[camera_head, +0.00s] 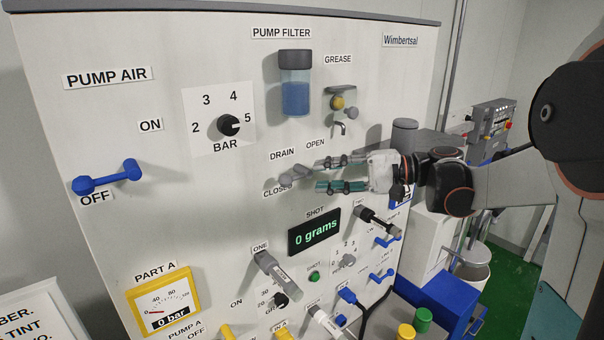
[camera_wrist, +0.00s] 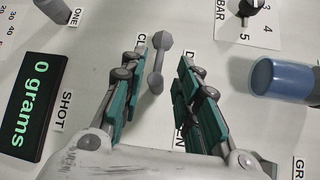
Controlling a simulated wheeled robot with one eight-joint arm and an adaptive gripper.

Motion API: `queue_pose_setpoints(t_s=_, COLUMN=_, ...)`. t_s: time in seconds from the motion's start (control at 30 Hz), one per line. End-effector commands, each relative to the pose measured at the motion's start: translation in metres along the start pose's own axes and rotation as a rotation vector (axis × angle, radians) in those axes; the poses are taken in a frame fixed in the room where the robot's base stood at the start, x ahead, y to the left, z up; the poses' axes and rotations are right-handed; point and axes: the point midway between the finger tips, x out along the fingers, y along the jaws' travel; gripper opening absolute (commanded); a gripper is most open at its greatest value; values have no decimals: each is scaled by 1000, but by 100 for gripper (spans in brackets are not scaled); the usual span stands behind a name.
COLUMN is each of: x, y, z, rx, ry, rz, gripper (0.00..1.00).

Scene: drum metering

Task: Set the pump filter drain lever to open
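The pump filter drain lever (camera_head: 291,181) is a small grey lever with a rounded knob on the white panel, below the DRAIN label. Its knob end lies by the CLOSED label, away from the OPEN label (camera_head: 315,144). My gripper (camera_head: 322,176) is open in front of the panel, its two teal-padded fingers reaching left toward the lever. In the wrist view, the lever (camera_wrist: 158,62) shows between the open fingertips of my gripper (camera_wrist: 164,58), with a visible gap on either side. The fingers partly cover the labels there.
The pump filter bowl (camera_head: 295,90) with blue liquid and the grease tap (camera_head: 338,127) sit above the lever. The SHOT display (camera_head: 314,231) reading 0 grams is below. Several blue levers and knobs lie lower right.

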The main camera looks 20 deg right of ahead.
Motion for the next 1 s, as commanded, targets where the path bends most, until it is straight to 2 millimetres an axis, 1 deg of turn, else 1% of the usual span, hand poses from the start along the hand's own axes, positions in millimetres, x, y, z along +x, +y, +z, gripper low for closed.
queue_pose_setpoints(t_s=0.03, x=11, y=-1, z=1, rx=0, ry=-4, rz=1, gripper=30)
queue_pose_setpoints(t_s=0.1, x=23, y=-1, z=1, rx=0, ry=-4, rz=1, gripper=30)
queue_pose_setpoints(t_s=0.3, x=49, y=-1, z=0, rx=-1, ry=-2, rz=1, gripper=30)
queue_pose_setpoints(t_s=0.5, x=59, y=0, z=0, rx=0, ry=-1, rz=1, gripper=30)
queue_pose_setpoints(t_s=0.73, x=59, y=0, z=0, rx=0, ry=0, rz=1, gripper=30)
queue_pose_setpoints(t_s=0.77, x=59, y=0, z=0, rx=0, ry=0, rz=1, gripper=27)
queue_pose_setpoints(t_s=0.8, x=59, y=0, z=0, rx=0, ry=0, rz=1, gripper=18)
queue_pose_setpoints(t_s=0.87, x=59, y=0, z=0, rx=0, ry=0, rz=1, gripper=5)
queue_pose_setpoints(t_s=0.9, x=59, y=0, z=0, rx=0, ry=0, rz=1, gripper=0)
queue_pose_setpoints(t_s=1.0, x=59, y=0, z=0, rx=0, ry=0, rz=1, gripper=0)
